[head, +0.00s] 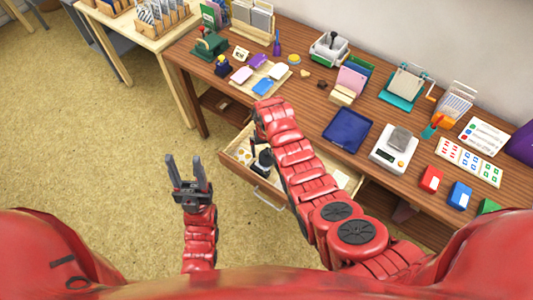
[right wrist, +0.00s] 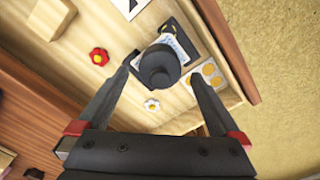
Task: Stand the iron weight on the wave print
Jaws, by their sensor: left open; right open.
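The iron weight (right wrist: 158,68), dark with a round knob, stands in the open drawer; in the head view a dark shape (head: 264,160) there appears to be it. In the right wrist view it stands on or over a dark-bordered card with a pale blue print (right wrist: 186,42), mostly covered; I cannot tell for sure that this is the wave print. My right gripper (right wrist: 160,76) is open above the drawer, one finger on each side of the weight, and whether they touch it is unclear. My left gripper (head: 188,170) is open and empty, above the floor.
The drawer (head: 229,169) also holds a card with yellow circles (right wrist: 213,74), a red flower (right wrist: 99,56) and a white flower (right wrist: 151,105). The table (head: 318,110) above bears a blue tray (head: 346,130), a scale (head: 394,150) and inkpads. Floor at left is free.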

